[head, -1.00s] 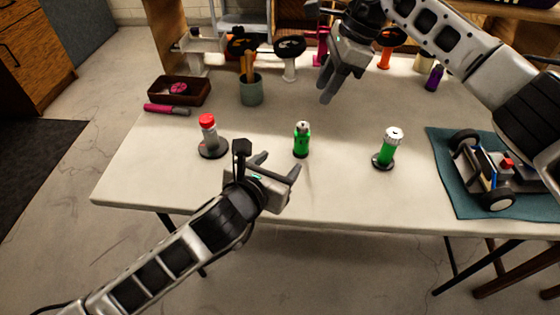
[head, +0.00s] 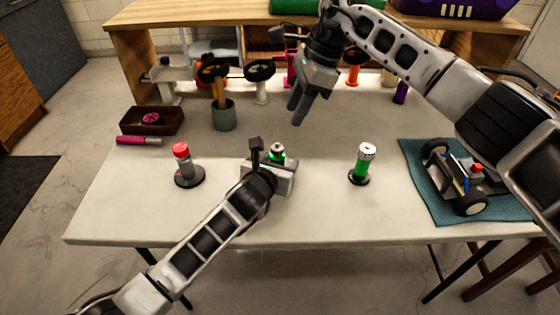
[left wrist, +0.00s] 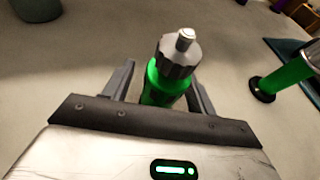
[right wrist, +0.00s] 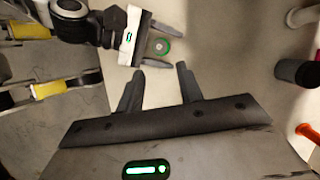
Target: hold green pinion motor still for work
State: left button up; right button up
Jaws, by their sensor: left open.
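The green pinion motor (head: 277,153) stands upright on the table. In the left wrist view the motor (left wrist: 168,78) shows a green body, grey toothed collar and metal shaft, between the two fingers of my left gripper (left wrist: 161,84). Those fingers are open around it; contact cannot be told. In the head view my left gripper (head: 272,172) hides the motor's lower part. The right wrist view also shows the motor (right wrist: 160,46) between the left fingers. My right gripper (head: 297,108) is open and empty, above the table behind the motor; its parted fingers show in the right wrist view (right wrist: 158,80).
A red-capped grey cylinder (head: 183,158) stands left, and a white-capped green cylinder (head: 364,158) right, both on dark bases. A car chassis (head: 468,182) rests on a teal mat (head: 424,190). A brown tray (head: 135,121) and a tool cup (head: 223,117) are farther back.

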pick_arm(q)
jog(key=shift+w+d+f, duration=0.1)
jog(key=shift+w+d, duration=0.05)
jog(key=shift+w, duration=0.2)
